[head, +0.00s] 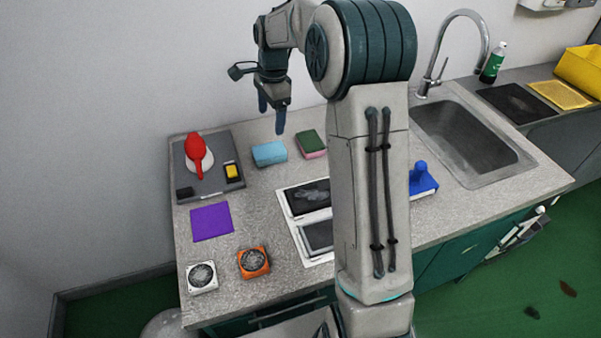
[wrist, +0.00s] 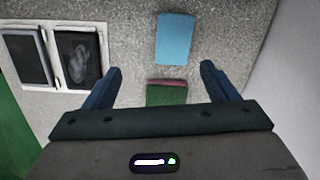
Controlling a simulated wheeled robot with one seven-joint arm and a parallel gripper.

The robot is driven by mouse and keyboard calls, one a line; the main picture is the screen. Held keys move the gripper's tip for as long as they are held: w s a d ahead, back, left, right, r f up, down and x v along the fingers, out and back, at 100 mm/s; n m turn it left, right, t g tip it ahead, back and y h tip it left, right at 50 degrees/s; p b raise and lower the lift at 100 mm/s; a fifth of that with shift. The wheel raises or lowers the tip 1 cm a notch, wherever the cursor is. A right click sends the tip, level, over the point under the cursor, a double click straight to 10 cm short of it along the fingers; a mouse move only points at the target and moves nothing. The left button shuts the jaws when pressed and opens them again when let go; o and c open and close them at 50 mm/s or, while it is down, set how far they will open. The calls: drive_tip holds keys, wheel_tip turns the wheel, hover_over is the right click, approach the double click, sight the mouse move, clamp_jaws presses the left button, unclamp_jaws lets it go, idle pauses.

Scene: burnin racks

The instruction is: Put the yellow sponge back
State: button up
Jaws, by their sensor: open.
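I cannot make out a plain yellow sponge for certain. A small yellow block (head: 232,171) sits on a dark tray (head: 212,188) at the counter's left, and a flat yellow mat (head: 561,95) lies at the far right. A blue sponge (head: 270,153) and a green and pink sponge (head: 311,144) lie on the counter; the wrist view shows the blue one (wrist: 174,38) and the green one (wrist: 167,93), partly hidden by my gripper. My gripper (head: 272,112) is open and empty above the counter's back edge; its fingers (wrist: 160,72) are apart.
A red-handled item (head: 197,152) stands on the dark tray. A purple cloth (head: 211,221), a white fan (head: 202,277) and an orange fan (head: 253,262) lie in front. Framed dark panels (head: 305,198) lie mid-counter. The sink (head: 470,140), blue brush (head: 423,182) and yellow bin (head: 582,70) are right.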

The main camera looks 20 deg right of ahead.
drive_tip(key=s+a+r+n+t+h, duration=0.1)
drive_tip(key=s+r+n, duration=0.25)
drive_tip(key=s, duration=0.45)
drive_tip(key=s+r+n, duration=0.3)
drive_tip(key=s+n, duration=0.2)
drive_tip(key=s, duration=0.2)
drive_tip(key=s+f+n+t, duration=0.2)
drive_tip(key=s+n, duration=0.5)
drive_tip(key=s, duration=0.9)
drive_tip(key=shift+f+n, duration=0.35)
drive_tip(key=shift+f, duration=0.15)
drive_tip(key=shift+s, duration=0.1)
